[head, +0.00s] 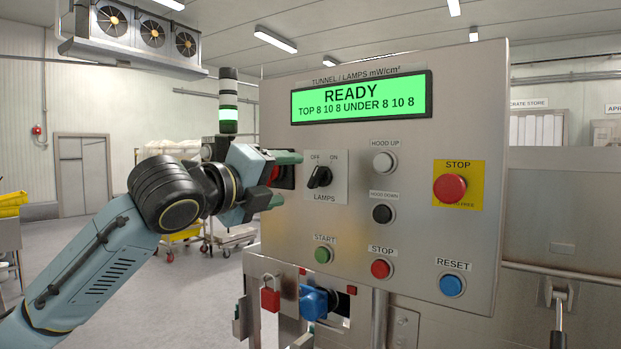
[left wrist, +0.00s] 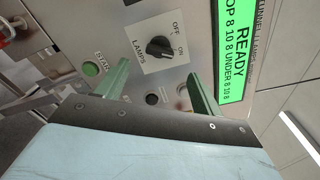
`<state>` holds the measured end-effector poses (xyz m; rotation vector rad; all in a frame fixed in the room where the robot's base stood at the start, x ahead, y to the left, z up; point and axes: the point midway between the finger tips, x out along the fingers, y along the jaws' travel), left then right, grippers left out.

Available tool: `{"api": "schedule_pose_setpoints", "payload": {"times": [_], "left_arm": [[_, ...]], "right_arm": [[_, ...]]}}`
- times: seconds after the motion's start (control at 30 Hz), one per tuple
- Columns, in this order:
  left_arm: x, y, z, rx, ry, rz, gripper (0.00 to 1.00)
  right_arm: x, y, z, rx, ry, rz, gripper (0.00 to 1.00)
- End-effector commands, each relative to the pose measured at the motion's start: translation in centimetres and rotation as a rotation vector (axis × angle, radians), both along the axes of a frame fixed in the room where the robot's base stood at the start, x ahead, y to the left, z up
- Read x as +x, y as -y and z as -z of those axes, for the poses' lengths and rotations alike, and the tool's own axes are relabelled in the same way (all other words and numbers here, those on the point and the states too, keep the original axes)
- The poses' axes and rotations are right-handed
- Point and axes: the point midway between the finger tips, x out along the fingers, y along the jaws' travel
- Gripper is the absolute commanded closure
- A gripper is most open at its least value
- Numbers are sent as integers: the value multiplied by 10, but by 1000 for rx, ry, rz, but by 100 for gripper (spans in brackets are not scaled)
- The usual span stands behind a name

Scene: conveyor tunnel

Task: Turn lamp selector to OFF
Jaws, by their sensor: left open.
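The lamp selector (head: 319,178) is a black knob on a pale plate marked OFF and ON, above the word LAMPS. Its pointer leans up and right, toward ON. It also shows in the left wrist view (left wrist: 160,47), where its pointer faces the ON mark. My left gripper (head: 291,180) is open and empty, just left of the selector in the head view, with one green finger above the other. In the left wrist view the two fingers (left wrist: 159,72) are spread wide, with the knob beyond the gap, apart from both. My right gripper is not in view.
The panel display (head: 361,97) reads READY. The HOOD UP (head: 384,162) and HOOD DOWN (head: 382,213) buttons sit right of the selector. The green START button (head: 323,255), red STOP button (head: 381,269) and blue RESET button (head: 452,285) are below. A red emergency stop (head: 450,188) is further right.

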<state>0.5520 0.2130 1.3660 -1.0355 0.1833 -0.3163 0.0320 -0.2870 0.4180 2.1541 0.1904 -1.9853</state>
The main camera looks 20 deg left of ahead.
Motion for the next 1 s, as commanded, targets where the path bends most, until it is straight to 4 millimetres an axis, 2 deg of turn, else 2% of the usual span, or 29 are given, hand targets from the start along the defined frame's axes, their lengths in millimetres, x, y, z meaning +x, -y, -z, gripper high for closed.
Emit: {"api": "schedule_pose_setpoints", "payload": {"times": [0.2, 0.4, 0.6, 0.87, 1.0], "left_arm": [[43, 16, -1, -4, -2, 1, 33], [69, 26, 0, -2, -1, 0, 33], [80, 29, 0, 0, 0, 0, 33], [81, 29, 0, 0, 0, -1, 33], [81, 29, 0, 0, 0, -1, 48]], "right_arm": [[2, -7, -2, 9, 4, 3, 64], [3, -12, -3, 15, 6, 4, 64], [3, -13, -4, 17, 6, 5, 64], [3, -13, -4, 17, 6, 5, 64], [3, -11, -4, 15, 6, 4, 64]]}}
